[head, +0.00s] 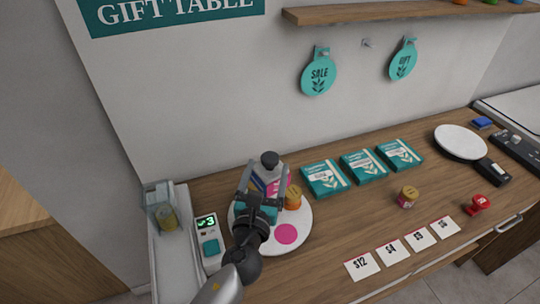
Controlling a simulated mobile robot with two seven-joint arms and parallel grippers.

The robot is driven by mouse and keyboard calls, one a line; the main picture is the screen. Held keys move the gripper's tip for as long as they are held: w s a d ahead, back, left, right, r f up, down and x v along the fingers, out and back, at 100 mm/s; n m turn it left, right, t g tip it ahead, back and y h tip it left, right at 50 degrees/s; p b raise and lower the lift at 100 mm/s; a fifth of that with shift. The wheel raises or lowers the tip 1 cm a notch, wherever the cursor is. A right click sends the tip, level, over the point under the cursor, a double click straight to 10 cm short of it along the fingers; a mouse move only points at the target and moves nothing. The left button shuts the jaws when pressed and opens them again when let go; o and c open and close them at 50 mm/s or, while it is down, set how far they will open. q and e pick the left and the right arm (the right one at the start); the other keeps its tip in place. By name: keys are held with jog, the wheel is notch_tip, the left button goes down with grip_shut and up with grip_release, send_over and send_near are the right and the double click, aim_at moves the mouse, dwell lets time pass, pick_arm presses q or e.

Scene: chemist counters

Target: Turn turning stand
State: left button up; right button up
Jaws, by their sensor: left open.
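The turning stand (301,217) is a white round plate on the wooden counter, with a pink dot (286,234) on its front part. A bottle with a dark cap (270,159) and a pink-and-white label stands on its back part. A small orange jar (293,197) stands beside the bottle. My left gripper (264,178) reaches over the plate from the front left. Its jaws are open, with one finger at each side of the bottle in the picture. I cannot tell whether they touch it. The gripper hides the plate's left part. My right gripper is not in view.
A small device with a green display (206,222) stands close left of the plate. Teal boxes (326,179) stand behind right, price cards (362,266) lie in front right. A jar (407,197), a red stamp-like item (478,203) and a white round disc (460,141) are farther right.

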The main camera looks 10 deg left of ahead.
pick_arm(q)
jog(key=shift+w+a, duration=0.1)
jog(key=shift+w, duration=1.95)
grip_shut()
